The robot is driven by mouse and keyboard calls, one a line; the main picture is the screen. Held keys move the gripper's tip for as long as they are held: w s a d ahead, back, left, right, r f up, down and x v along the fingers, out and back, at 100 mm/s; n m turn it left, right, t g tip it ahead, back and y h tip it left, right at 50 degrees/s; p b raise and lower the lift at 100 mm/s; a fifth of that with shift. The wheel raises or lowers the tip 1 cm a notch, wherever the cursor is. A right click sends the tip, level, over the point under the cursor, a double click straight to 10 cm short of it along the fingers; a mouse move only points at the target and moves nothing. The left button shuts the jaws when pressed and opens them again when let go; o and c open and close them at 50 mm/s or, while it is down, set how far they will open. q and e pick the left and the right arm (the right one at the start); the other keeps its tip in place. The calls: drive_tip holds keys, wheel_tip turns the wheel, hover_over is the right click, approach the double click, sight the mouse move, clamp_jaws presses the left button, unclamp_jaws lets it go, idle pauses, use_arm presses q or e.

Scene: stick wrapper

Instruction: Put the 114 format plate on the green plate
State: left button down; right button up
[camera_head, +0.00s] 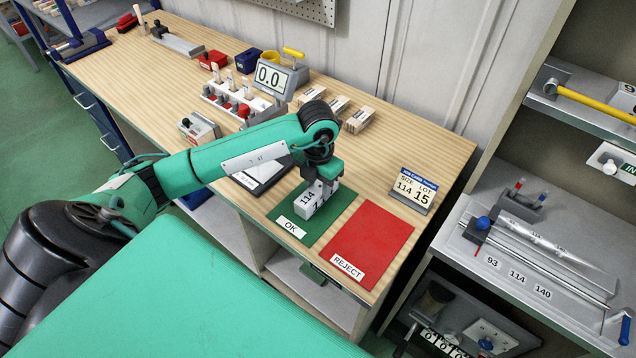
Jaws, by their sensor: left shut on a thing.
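The 114 format plate (312,200) is a small pale block with "114" printed on its side. My left gripper (320,184) is shut on it from above, on or just over the green plate (289,233) labelled "OK". I cannot tell whether the block touches the green plate. The block and gripper hide part of the green plate's middle. My right gripper is not in view.
A red plate (372,240) labelled "REJECT" lies to the right of the green one. A size and lot sign (414,190) stands behind it. A scale with display (272,78), a rack (236,104) and several wooden blocks stand farther back.

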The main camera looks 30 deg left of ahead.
use_arm(q)
drive_tip(key=shift+f, duration=0.15)
drive_tip(key=c, duration=0.9)
unclamp_jaws()
